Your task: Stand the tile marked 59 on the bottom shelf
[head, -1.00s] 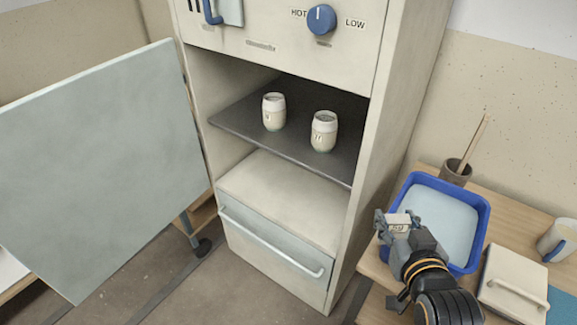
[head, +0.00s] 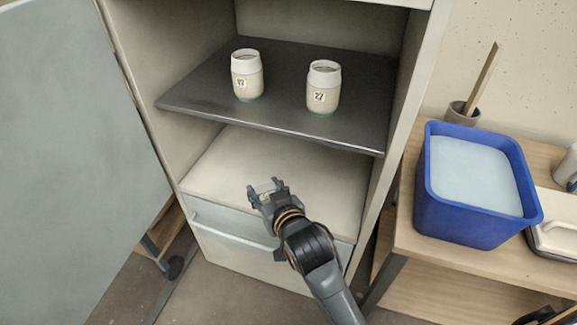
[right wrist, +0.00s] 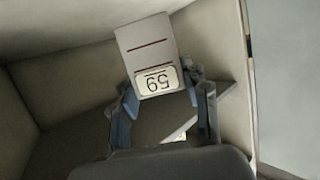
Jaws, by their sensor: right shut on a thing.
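The tile marked 59 (right wrist: 147,48) is pale grey with dark lines. Its number reads upside down in the right wrist view. My right gripper (head: 264,187) is shut on it, with a finger on each side of its lower end in the right wrist view. In the head view the tile is small and mostly hidden by the fingers. The gripper is over the front part of the pale bottom shelf (head: 318,185), below the dark upper shelf (head: 205,98). I cannot tell whether the tile touches the bottom shelf.
The cabinet door (head: 75,160) is open at left. A blue tub (head: 465,220) stands on the wooden table at right. The bottom shelf looks otherwise clear.

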